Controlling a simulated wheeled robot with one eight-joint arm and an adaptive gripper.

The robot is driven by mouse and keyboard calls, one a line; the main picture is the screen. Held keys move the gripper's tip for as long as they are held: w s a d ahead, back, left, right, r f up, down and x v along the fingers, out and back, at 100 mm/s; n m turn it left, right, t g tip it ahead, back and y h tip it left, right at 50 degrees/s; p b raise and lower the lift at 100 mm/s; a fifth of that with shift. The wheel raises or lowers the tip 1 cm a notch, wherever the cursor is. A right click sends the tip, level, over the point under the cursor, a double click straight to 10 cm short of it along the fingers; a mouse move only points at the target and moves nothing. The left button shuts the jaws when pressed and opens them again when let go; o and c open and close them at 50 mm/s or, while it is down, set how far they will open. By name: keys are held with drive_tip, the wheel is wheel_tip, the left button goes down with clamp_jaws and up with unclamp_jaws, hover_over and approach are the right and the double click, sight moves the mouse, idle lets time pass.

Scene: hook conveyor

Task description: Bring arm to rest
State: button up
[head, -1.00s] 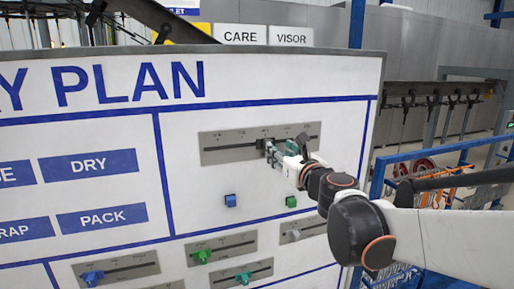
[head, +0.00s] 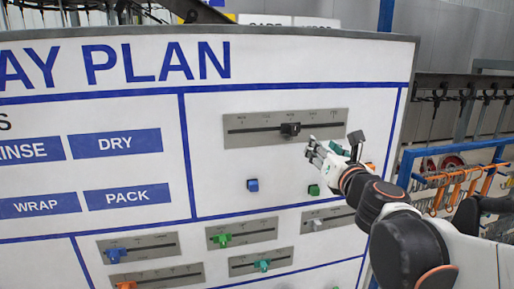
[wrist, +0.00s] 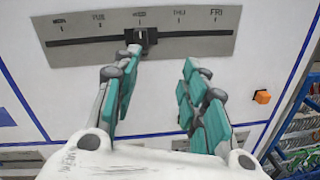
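My gripper (head: 318,155) is open and empty in front of the board, just below and right of the day slider's black knob (head: 290,129). In the wrist view the teal-padded fingers of my gripper (wrist: 158,98) are spread apart with nothing between them. The day slider's grey plate (wrist: 190,48) runs across the top there, and its black knob (wrist: 141,36) sits at the WED mark. The knob is beyond the left finger's tip; I cannot tell whether they touch. My arm reaches in from the lower right in the head view.
The white plan board (head: 230,80) fills the left and middle. Below are a blue knob (head: 252,185), a green knob (head: 314,190) and several smaller sliders. Right of the board stand a blue frame (head: 450,150) and hanging hooks (head: 487,95).

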drive_tip(key=s+d+f+m+g+h+b, duration=0.1)
drive_tip(key=s+d+f+m+h+b, duration=0.2)
drive_tip(key=f+m+b, duration=0.5)
drive_tip(key=s+d+f+m+g+h+b, duration=0.1)
drive_tip(key=s+d+f+m+g+b, duration=0.2)
drive_tip(key=f+m, duration=0.5)
drive_tip(key=s+d+f+m+h+b, duration=0.2)
drive_tip(key=s+f+m+b, duration=0.4)
drive_tip(key=f, duration=0.5)
drive_tip(key=s+a+f+m+g+y+b, duration=0.1)
drive_tip(key=s+f+m+b, duration=0.3)
drive_tip(key=f, duration=0.5)
drive_tip(key=s+a+f+m+g+y+b, duration=0.1)
drive_tip(key=s+a+f+m+g+b, duration=0.2)
drive_tip(key=f, duration=0.7)
drive_tip(key=s+a+f+m+g+y+b, duration=0.2)
drive_tip(key=s+f+m+g+b, duration=0.1)
drive_tip(key=s+f+m+b, duration=0.2)
wheel_tip(320, 180, down, 4)
drive_tip(key=s+b, duration=0.2)
drive_tip(key=b, duration=0.1)
drive_tip(key=shift+a+f+b, duration=0.2)
drive_tip(key=shift+a+b, duration=0.15)
drive_tip(key=shift+a, duration=0.05)
